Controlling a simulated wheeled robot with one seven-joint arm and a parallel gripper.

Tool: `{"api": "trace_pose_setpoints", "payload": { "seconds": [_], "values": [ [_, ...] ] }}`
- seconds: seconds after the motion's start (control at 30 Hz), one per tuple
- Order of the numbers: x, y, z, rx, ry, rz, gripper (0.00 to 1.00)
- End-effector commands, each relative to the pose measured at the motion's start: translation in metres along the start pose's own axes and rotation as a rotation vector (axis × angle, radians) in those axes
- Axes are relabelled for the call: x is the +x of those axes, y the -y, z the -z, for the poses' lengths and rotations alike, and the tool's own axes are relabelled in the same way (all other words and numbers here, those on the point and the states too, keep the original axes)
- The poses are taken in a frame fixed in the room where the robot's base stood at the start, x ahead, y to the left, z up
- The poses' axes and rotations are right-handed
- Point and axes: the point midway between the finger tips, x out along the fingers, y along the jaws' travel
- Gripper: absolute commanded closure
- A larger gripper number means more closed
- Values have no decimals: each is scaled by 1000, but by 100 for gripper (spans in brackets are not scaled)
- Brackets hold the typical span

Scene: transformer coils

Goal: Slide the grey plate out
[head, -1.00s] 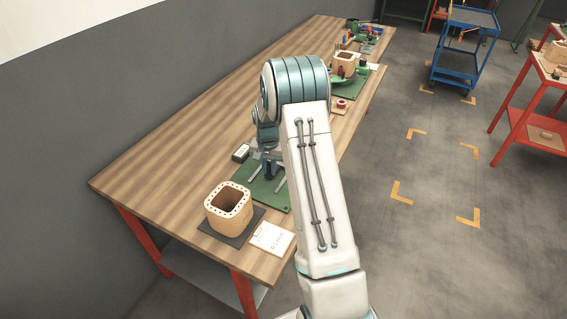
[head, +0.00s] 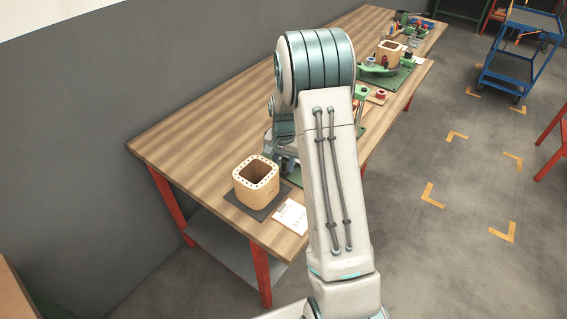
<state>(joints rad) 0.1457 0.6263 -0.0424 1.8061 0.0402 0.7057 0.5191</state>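A dark grey plate (head: 236,201) lies on the near end of the wooden bench. A tan, square-sided hollow coil (head: 256,186) with a ring of holes round its top rim stands upright on it, so only the plate's edges show. My gripper (head: 288,166) is just right of and behind the coil, low over the bench. It is mostly hidden by the coil and my arm. I cannot see its fingertips, whether it touches anything, or whether it is open.
A white paper card (head: 291,217) lies right of the plate. A green mat (head: 296,176) shows partly behind my arm. Farther along the wooden bench (head: 200,140) are more coils and tools. A blue cart (head: 520,50) stands on the floor. The bench's left part is bare.

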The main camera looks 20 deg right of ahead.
Motion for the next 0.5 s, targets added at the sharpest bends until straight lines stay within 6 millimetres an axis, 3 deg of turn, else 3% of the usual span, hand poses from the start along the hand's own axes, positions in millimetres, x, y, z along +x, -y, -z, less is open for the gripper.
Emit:
{"api": "trace_pose_setpoints", "payload": {
  "seconds": [0.33, 0.5],
  "values": [
    [-2, 0, -1, -3, 1, -2, 64],
    [-25, 1, 0, -3, -3, 0, 64]
  ]
}}
